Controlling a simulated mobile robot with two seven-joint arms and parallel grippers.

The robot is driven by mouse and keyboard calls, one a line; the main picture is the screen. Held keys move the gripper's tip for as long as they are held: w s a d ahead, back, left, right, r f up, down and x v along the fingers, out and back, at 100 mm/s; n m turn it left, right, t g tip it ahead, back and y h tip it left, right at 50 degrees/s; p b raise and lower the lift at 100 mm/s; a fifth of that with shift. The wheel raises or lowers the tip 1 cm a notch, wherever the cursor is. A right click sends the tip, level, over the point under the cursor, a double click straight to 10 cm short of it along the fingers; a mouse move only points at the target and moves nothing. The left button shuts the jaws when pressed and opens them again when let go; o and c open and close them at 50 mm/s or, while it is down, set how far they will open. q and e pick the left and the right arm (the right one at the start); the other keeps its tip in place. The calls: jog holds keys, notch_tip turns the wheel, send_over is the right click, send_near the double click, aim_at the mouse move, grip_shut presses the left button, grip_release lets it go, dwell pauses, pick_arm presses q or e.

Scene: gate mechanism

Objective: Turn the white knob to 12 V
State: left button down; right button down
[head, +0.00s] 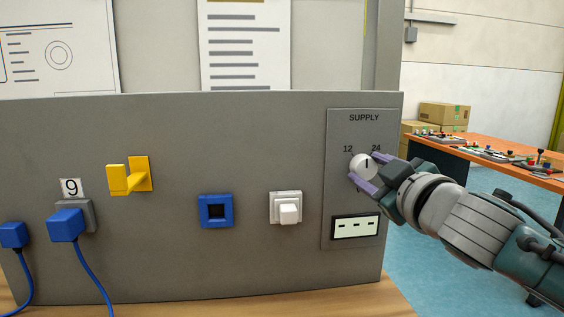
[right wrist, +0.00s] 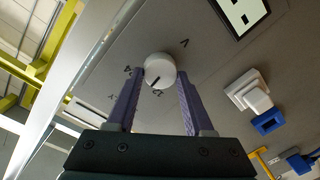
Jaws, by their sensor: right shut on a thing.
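The round white knob (head: 360,162) sits on the SUPPLY panel (head: 340,215) at the right of the grey board. The marks 12 and 24 stand above it, left and right. Its black pointer line points about straight up, between the two marks. In the right wrist view the knob (right wrist: 160,66) is between the purple fingers, its line towards the gap between the marks. My right gripper (head: 364,175) is shut on the knob, coming from the right. The display (head: 356,227) below shows dashes. My left gripper is not in view.
On the board are a white switch (head: 286,208), a blue square socket (head: 216,210), a yellow handle (head: 128,177) and a blue plug (head: 66,224) with a cable. An orange table (head: 490,152) with parts stands behind at the right.

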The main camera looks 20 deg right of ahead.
jog(key=n, duration=0.4)
jog(key=shift+a+p, duration=0.1)
jog(key=shift+p, duration=0.25)
jog(key=shift+n, duration=1.3)
jog(key=shift+c, duration=1.4)
grip_release()
jog(key=shift+s, duration=0.1)
